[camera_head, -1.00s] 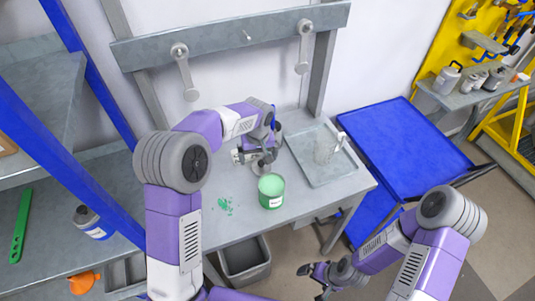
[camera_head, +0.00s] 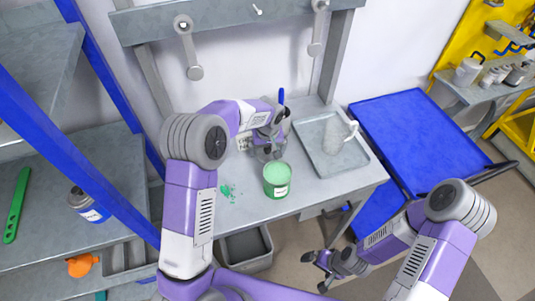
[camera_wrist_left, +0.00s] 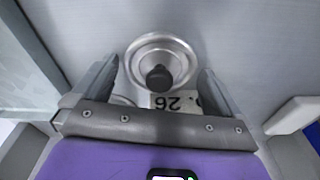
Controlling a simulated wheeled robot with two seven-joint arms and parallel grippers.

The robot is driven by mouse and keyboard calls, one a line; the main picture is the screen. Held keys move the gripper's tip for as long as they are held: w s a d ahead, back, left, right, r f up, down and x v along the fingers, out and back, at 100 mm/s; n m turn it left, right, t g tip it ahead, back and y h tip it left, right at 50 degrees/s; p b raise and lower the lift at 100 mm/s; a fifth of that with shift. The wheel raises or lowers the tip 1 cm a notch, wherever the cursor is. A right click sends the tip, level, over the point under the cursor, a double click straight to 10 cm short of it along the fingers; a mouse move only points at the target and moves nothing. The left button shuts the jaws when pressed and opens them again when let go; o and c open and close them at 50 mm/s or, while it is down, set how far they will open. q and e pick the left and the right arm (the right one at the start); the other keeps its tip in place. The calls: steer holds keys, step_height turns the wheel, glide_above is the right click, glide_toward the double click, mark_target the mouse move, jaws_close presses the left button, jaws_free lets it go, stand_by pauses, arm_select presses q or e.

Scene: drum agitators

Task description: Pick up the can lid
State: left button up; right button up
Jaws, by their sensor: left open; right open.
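That gripper is open, with a gap on each side of the lid. In the head view my left gripper (camera_head: 268,150) is just behind the green can (camera_head: 277,184), and the gripper hides most of the lid there. The can stands upright and open, with green inside. My right gripper (camera_head: 322,270) is open and empty, low in front of the bench.
Green splashes (camera_head: 228,192) lie left of the can. A blue cart (camera_head: 420,140) stands at the right. A white label marked 26 shows beside the lid.

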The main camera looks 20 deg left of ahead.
arm_select(q)
steer(key=c, duration=0.8)
